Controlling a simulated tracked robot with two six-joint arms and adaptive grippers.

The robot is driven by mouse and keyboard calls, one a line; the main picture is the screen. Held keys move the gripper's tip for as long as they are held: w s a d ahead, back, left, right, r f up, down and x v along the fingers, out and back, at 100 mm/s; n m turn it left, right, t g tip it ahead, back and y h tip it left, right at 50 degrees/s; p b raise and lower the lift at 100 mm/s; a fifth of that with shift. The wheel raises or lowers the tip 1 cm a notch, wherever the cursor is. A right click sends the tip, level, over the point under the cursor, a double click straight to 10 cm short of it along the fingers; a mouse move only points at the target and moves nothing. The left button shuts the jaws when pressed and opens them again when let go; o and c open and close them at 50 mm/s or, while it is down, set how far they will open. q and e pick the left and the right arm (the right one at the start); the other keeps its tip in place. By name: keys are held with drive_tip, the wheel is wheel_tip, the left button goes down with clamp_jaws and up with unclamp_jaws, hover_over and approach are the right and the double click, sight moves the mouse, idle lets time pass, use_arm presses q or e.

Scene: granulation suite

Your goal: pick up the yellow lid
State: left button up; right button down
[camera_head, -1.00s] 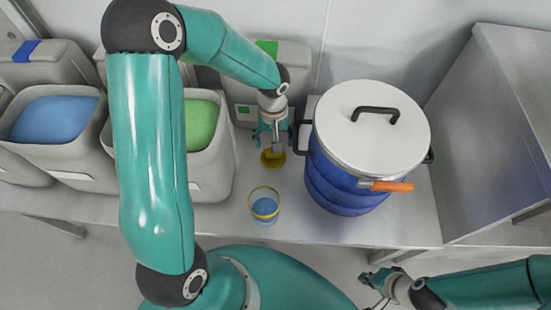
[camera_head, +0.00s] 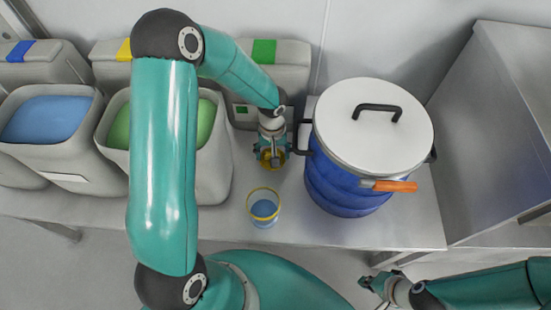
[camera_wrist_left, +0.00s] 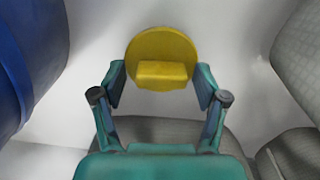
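The yellow lid (camera_head: 271,163) lies on the metal bench, partly hidden under my left gripper (camera_head: 271,157). In the left wrist view the yellow lid (camera_wrist_left: 160,42) is a round disc with a block-shaped grip (camera_wrist_left: 162,74) facing the camera. The fingers of my left gripper (camera_wrist_left: 161,84) are open, one to each side of the grip, with gaps between them and it. My right gripper (camera_head: 370,292) is open and empty at the lower right, away from the lid.
A clear cup with a yellow rim and blue contents (camera_head: 263,206) stands just in front of the lid. A blue drum (camera_head: 345,188) with a white cover (camera_head: 372,130) is to the right. Grey bins with blue (camera_head: 46,118) and green contents stand to the left.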

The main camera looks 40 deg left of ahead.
use_arm(q)
drive_tip(key=c, duration=0.8)
drive_tip(key=shift+r, duration=0.1)
